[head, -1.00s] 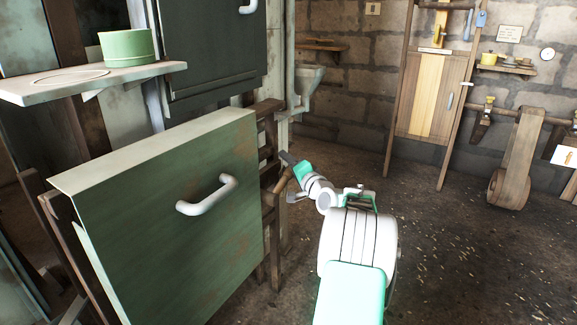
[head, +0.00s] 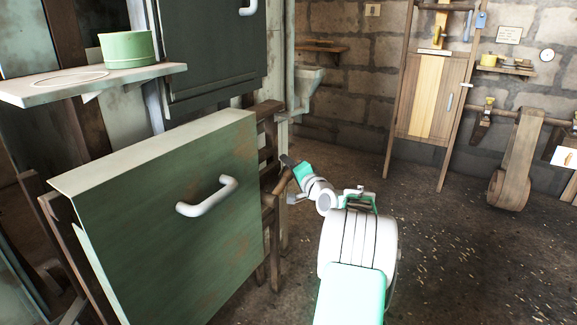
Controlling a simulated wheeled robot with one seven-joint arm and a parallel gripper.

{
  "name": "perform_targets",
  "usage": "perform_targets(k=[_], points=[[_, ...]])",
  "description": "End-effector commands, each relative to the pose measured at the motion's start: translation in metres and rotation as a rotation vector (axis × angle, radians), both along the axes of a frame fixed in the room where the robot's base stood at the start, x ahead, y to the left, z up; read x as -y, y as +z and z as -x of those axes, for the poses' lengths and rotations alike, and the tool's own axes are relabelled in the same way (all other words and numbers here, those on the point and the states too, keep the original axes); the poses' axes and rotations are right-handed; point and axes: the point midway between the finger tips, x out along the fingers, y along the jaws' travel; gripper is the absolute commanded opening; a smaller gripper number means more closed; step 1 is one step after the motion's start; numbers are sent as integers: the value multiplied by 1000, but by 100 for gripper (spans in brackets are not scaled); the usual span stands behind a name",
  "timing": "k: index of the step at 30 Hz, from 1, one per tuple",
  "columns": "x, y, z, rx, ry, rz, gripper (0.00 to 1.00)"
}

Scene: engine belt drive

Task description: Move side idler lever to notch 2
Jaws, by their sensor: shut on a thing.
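My gripper (head: 287,161) is at the end of my white and green arm, just right of the dark wooden frame (head: 266,128) beside the green panel. Its fingers are small and dark here, and they are shut on a brown wooden lever (head: 282,182), which I take for the side idler lever. The lever slants up from the frame toward the gripper. Part of its upper end is hidden by the gripper. The notches are too small and shaded to tell apart, so I cannot tell which one the lever is at.
A large green panel (head: 165,215) with a white handle (head: 207,196) fills the left front, close to my arm. A shelf (head: 150,75) with a green pot (head: 127,49) is above it. A wooden rack (head: 430,95) stands at the back wall.

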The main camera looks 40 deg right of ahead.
Motion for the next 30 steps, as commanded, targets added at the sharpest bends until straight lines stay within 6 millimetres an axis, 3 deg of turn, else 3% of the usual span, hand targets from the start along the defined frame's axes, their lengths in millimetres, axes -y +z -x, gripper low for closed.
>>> perform_targets(k=[23, 30], points=[[1, -1, 0, -5, 0, -12, 0], [6, -21, -2, -74, 0, -200, 0]])
